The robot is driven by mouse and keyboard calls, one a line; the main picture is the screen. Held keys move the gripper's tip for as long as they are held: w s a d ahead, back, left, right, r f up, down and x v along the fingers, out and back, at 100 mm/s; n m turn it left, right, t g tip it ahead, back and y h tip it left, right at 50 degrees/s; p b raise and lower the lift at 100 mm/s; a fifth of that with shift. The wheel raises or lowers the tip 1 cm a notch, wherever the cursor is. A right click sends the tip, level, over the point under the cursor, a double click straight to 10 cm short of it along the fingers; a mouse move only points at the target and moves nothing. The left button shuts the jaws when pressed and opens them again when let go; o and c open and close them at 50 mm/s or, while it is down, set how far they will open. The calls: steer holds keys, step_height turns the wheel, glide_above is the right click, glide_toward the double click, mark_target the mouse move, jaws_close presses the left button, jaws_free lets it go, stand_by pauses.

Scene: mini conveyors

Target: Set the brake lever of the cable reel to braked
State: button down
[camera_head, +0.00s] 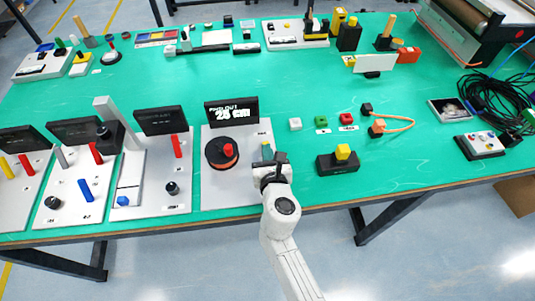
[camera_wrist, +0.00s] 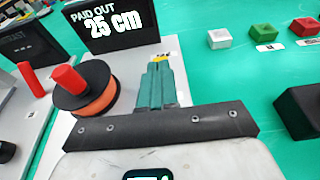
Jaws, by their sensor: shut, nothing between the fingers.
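The cable reel (camera_head: 221,153) is a black spool with orange cable and a red knob, on a light grey panel (camera_head: 215,190). Its black display (camera_head: 231,112) reads "PAID OUT 25 cm". In the wrist view the reel (camera_wrist: 97,95) is left of my fingers and the display (camera_wrist: 110,22) is behind it. My gripper (camera_head: 267,148) is shut and empty over the panel's right part; its teal fingers (camera_wrist: 156,80) are together. A small yellow piece (camera_wrist: 162,57) shows just beyond the fingertips by a white label. I cannot make out the brake lever or its setting; the fingers may hide it.
Left of the reel stands a panel with a red lever (camera_head: 177,146) and a black knob (camera_head: 172,188). To the right are a black box with a yellow block (camera_head: 343,152) and small white, green and red blocks (camera_head: 321,121).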

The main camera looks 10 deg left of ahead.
steer(key=shift+w+a+r, duration=0.1)
steer(key=shift+w+r, duration=0.1)
steer(key=shift+r, duration=0.05)
steer(key=shift+w+a+r+p, duration=0.15)
steer(key=shift+w+r+p, duration=0.5)
steer(key=shift+w+a+r, duration=0.15)
steer(key=shift+w+r, duration=0.15)
steer(key=shift+w, duration=0.4)
steer(key=shift+w+a+r, duration=0.2)
steer(key=shift+w+r, duration=0.05)
steer(key=shift+w, duration=0.4)
steer(key=shift+w+a+r, duration=0.1)
steer(key=shift+w+a, duration=0.1)
steer(key=shift+w, duration=0.5)
steer(key=shift+w+a, duration=0.2)
steer(key=shift+w, duration=0.45)
